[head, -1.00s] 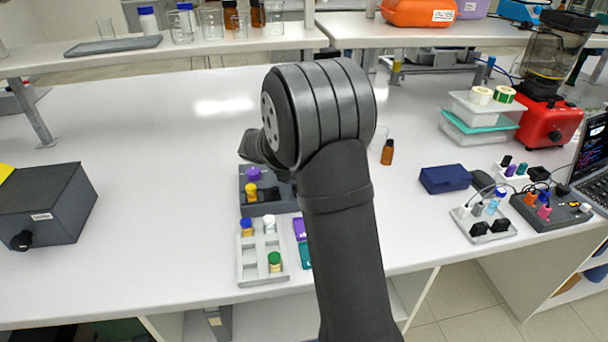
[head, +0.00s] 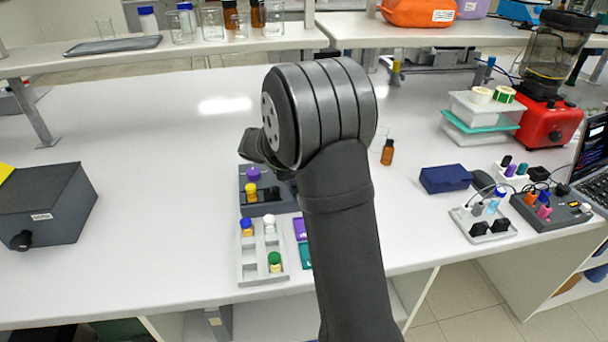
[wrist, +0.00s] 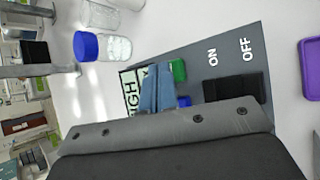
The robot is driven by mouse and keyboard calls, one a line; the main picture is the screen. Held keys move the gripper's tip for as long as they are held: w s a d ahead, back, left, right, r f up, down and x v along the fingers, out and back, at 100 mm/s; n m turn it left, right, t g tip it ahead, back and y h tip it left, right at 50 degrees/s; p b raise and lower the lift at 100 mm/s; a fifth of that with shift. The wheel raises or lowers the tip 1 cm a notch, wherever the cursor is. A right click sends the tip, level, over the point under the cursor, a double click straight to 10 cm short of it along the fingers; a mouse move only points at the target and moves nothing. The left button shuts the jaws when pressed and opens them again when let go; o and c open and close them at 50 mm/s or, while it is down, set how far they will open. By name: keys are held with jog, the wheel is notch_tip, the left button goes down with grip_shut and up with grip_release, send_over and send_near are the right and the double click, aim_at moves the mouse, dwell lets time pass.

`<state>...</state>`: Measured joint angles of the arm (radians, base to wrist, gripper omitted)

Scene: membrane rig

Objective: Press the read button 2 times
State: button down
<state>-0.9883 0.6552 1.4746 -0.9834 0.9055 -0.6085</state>
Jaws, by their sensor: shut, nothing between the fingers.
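In the wrist view a dark grey panel (wrist: 232,60) carries ON and OFF lettering beside a black switch (wrist: 234,89). A pale green display (wrist: 131,90) shows the letters HIGH, partly covered. A green button (wrist: 177,70) and a blue button (wrist: 183,101) sit close to my gripper (wrist: 157,84); no read label is legible. My gripper's blue-grey fingers are shut and empty, over the panel between display and buttons. The blue button is partly hidden; I cannot tell whether the fingers touch anything. In the head view my arm hides the gripper and this panel.
A blue-capped bottle (wrist: 95,46) stands beyond the panel in the wrist view. In the head view a grey rack (head: 250,265) holds coloured-capped vials, and a brown bottle (head: 387,152) stands right of my arm. A dark box (head: 45,205) is at left; bench between is clear.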

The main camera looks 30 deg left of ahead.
jog(key=shift+r, duration=0.5)
jog(key=shift+r, duration=2.5)
dwell(0.6)
notch_tip(320, 180, up, 4)
jog(key=shift+f, duration=0.1)
jog(key=shift+f, duration=4.4)
jog(key=shift+f, duration=0.15)
